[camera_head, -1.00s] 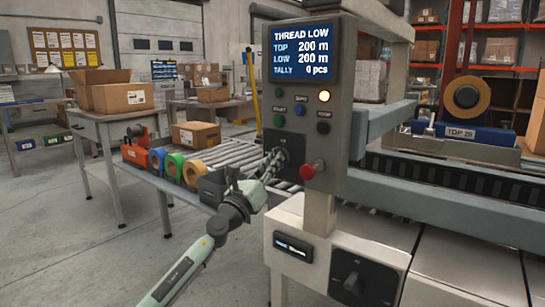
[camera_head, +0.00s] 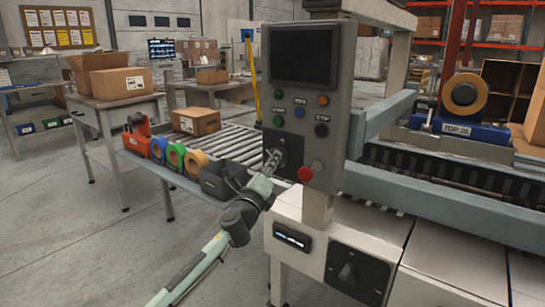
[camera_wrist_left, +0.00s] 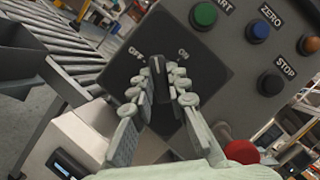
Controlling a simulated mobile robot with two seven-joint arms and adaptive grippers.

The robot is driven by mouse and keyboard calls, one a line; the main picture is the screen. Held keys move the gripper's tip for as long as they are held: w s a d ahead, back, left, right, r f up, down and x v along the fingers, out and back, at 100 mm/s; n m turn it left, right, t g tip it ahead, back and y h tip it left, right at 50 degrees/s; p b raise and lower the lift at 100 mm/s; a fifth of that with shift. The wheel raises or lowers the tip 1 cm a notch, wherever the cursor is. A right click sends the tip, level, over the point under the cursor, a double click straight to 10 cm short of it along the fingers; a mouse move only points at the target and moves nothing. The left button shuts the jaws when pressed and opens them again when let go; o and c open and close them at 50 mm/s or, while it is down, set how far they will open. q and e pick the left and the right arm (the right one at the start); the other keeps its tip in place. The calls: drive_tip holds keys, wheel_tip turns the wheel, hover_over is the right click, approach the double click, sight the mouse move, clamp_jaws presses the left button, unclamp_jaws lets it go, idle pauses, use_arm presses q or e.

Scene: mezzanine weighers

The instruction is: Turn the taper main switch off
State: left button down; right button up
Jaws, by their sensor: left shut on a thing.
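The main switch is a black rotary knob (camera_wrist_left: 160,88) on a dark square plate (camera_wrist_left: 212,72) marked OFF and ON, low on the grey control panel (camera_head: 345,100). My left gripper (camera_wrist_left: 157,82) is shut on the knob, with one finger on each side of it. The knob's upper end lies between the two labels, slightly nearer OFF. In the head view the left gripper (camera_head: 272,162) reaches the switch from the lower left and hides much of it. The panel's display (camera_head: 304,54) is dark. My right gripper is not in view.
A red stop knob (camera_head: 306,174) sticks out just right of the switch. Green, blue, orange and black buttons sit above it. Another rotary switch (camera_head: 346,273) is on the cabinet below. Tape rolls (camera_head: 175,157) and a roller conveyor (camera_head: 225,146) lie to the left.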

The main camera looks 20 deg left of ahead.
use_arm(q)
drive_tip(key=shift+n+g+y, duration=0.45)
drive_tip(key=shift+n+g, duration=0.2)
drive_tip(key=shift+n, duration=1.25)
drive_tip(key=shift+n+g+y, duration=0.45)
drive_tip(key=shift+n+g, duration=0.2)
drive_tip(key=shift+n, duration=1.25)
drive_tip(key=c, duration=1.5)
unclamp_jaws()
drive_tip(key=shift+r, duration=0.1)
drive_tip(key=s, duration=1.2)
drive_tip(key=shift+d, duration=0.3)
